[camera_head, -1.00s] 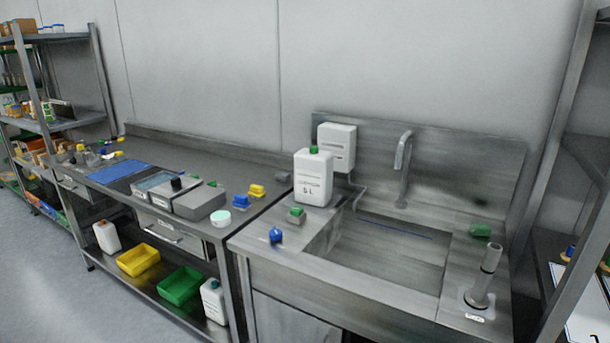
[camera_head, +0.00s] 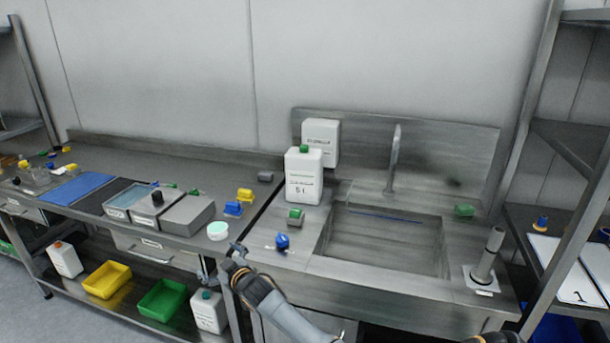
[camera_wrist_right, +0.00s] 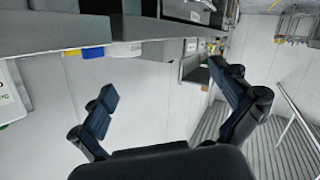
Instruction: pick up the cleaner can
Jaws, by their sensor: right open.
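A white can (camera_head: 304,178) with a green cap and a "5 L" label stands upright at the sink's left rear corner; its smaller label print is unreadable. Two other white cans stand on the lower shelf, one with an orange cap (camera_head: 66,259) and one with a teal cap (camera_head: 209,313). My right gripper (camera_head: 220,264) is in front of the bench edge, left of and below the sink-top can, apart from it. In the right wrist view its fingers (camera_wrist_right: 165,85) are spread with nothing between them. My left gripper is not in view.
The sink basin (camera_head: 385,245) lies right of the can, with a tap (camera_head: 394,160) behind it. A white wall box (camera_head: 321,140) is behind the can. A blue knob (camera_head: 282,241) and a green-topped block (camera_head: 295,217) stand in front.

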